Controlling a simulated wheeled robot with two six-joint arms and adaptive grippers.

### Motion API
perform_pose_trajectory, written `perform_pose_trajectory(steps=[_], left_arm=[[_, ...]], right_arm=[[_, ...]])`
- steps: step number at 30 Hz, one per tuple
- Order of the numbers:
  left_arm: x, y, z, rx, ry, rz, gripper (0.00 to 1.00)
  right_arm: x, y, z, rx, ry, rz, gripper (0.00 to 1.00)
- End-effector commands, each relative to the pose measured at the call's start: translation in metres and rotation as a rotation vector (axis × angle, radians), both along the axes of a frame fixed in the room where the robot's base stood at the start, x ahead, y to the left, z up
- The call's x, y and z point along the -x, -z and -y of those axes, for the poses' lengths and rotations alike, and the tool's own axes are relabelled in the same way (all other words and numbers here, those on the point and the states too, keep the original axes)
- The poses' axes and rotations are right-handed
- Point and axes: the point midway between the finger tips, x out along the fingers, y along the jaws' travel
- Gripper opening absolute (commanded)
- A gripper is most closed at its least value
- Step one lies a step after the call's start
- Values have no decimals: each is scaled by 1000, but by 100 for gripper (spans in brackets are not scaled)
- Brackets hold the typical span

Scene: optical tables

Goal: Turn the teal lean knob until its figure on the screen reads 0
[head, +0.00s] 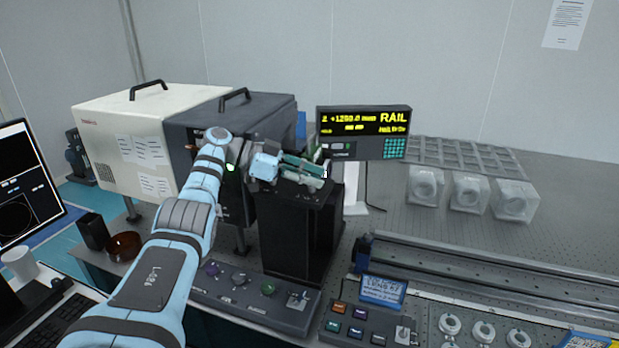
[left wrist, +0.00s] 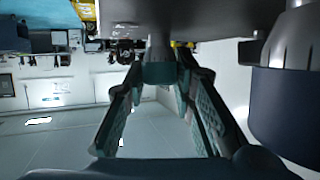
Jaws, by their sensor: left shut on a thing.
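The teal lean knob (left wrist: 160,72) shows in the left wrist view, on a short grey stem under a dark body. My left gripper (left wrist: 161,68) has its two fingertips on either side of the knob and is shut on it. In the head view my left gripper (head: 318,171) is at the top of a black upright stand (head: 295,235); I cannot pick out the knob there behind the fingers. The screen (head: 363,130) behind reads "Z +1250.0" and "RAIL" in yellow; its smaller text is too blurred to read. My right gripper is not in view.
A white box (head: 135,150) and a dark grey box (head: 205,130) stand behind my left arm. A control panel (head: 250,300) with coloured knobs lies in front of the stand. A long rail (head: 480,270) and several clear blocks (head: 470,193) are at right.

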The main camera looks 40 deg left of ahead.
Motion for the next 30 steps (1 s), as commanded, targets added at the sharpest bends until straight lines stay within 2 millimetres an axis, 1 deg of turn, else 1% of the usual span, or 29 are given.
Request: perform_pose_trajectory(steps=[1, 3, 4, 7, 8, 16, 19, 20, 23, 27, 30], left_arm=[[1, 6, 1, 0, 6, -16, 0], [1, 6, 1, 1, 5, -16, 0], [2, 6, 1, 1, 5, -16, 25], [1, 6, 1, 1, 4, -14, 41], [1, 5, 1, 0, 3, -14, 44], [1, 3, 0, 1, -1, -9, 44], [1, -5, 0, 0, -1, -6, 44], [1, -9, 0, 1, 0, -5, 44], [0, -33, 0, 1, 0, -2, 44], [0, -74, 1, 4, 2, -3, 44], [-1, -87, 0, 6, -2, -7, 44]], right_arm=[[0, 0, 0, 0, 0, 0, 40], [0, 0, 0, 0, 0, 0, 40], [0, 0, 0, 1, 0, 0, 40], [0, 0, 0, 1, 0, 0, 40], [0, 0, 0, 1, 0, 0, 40], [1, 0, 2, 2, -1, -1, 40], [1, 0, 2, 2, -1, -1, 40], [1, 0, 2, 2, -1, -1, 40], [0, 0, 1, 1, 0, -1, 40], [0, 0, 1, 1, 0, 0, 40], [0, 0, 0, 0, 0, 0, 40]])
